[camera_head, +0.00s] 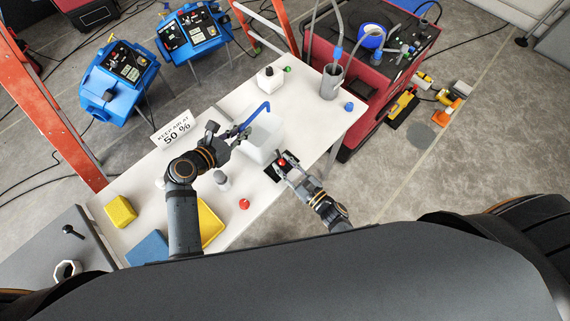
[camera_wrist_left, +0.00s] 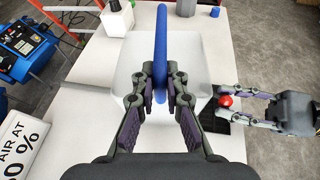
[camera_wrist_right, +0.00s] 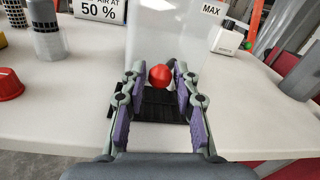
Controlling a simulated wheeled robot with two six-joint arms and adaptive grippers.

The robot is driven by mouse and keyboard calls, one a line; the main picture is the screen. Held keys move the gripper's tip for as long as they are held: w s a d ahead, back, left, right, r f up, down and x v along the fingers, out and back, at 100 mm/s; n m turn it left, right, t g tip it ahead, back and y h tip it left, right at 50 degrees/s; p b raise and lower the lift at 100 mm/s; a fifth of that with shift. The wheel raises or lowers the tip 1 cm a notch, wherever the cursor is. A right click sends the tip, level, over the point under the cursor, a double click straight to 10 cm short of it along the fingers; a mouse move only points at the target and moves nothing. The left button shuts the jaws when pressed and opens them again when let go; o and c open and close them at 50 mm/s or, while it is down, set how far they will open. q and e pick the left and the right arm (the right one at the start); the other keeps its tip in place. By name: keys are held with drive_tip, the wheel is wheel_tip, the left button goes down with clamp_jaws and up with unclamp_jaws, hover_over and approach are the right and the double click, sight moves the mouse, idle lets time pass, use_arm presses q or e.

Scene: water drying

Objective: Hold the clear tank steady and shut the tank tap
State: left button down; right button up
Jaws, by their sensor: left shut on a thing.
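A bent blue bar (camera_wrist_left: 161,30) runs over the tank. My left gripper (camera_head: 236,137) is shut on the bar, its fingers on both sides of it (camera_wrist_left: 161,78). The tank tap shows as a round red knob (camera_wrist_right: 160,77) low at the tank's near face, above a black grate (camera_wrist_right: 155,105). My right gripper (camera_wrist_right: 158,72) is open, one finger each side of the knob, with small gaps visible.
A sign reading 50 % (camera_head: 173,130) stands left of the tank. A grey bottle (camera_head: 222,181), a red cap (camera_head: 244,204), a yellow tray (camera_head: 211,222) and a yellow sponge-like block (camera_head: 120,211) lie on the near-left table. A grey cylinder with tubes (camera_head: 331,82) stands at the far right.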

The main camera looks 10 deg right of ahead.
drive_tip(key=shift+o, duration=1)
use_arm(q)
drive_tip(key=shift+a, duration=0.1)
use_arm(e)
drive_tip(key=shift+s, duration=0.1)
drive_tip(key=v, duration=1.2)
use_arm(q)
drive_tip(key=c, duration=1.3)
unclamp_jaws()
drive_tip(key=shift+s, duration=0.1)
